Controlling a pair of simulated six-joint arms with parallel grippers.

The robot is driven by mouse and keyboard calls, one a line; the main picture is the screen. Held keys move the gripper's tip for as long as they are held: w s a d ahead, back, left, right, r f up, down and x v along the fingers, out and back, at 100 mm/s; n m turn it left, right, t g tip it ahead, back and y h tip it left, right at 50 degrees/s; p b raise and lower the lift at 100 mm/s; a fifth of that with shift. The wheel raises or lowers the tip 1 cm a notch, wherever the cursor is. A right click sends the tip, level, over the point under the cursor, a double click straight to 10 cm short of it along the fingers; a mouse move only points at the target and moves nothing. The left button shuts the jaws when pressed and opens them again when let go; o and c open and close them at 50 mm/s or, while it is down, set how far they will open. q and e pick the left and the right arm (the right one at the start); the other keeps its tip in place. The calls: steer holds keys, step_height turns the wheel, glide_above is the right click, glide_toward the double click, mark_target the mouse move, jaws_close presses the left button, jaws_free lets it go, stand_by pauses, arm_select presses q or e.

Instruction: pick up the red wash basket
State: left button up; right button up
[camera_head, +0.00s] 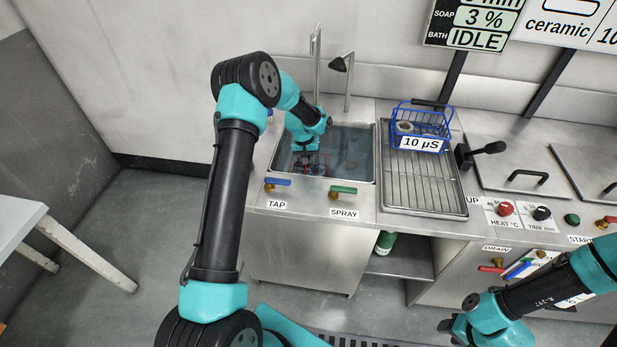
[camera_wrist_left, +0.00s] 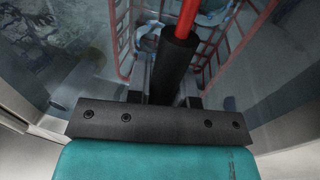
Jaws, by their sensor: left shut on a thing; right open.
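The red wash basket (camera_head: 318,166) is low in the sink, partly hidden under my left gripper (camera_head: 307,153). The left wrist view shows its red wire sides (camera_wrist_left: 125,45) and an upright red handle with a black grip (camera_wrist_left: 178,58). My left gripper, seen there too (camera_wrist_left: 172,95), is shut on that black grip. Pale bluish pieces (camera_wrist_left: 148,42) show inside the basket. I cannot tell whether the basket touches the sink floor. My right gripper (camera_head: 452,330) is open, low at the right in front of the counter, away from the basket.
The sink (camera_head: 355,180) has taps behind it and blue TAP (camera_head: 277,182) and green SPRAY (camera_head: 343,190) levers in front. Lidded tanks (camera_head: 505,165) stand right.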

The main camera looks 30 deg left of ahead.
arm_select(q)
jaws_close()
steer(key=shift+r, duration=0.15)
steer(key=shift+r, duration=0.75)
step_height(320, 180, up, 26)
steer(key=shift+r, duration=0.2)
steer(key=shift+d, duration=0.1)
stand_by(0.5)
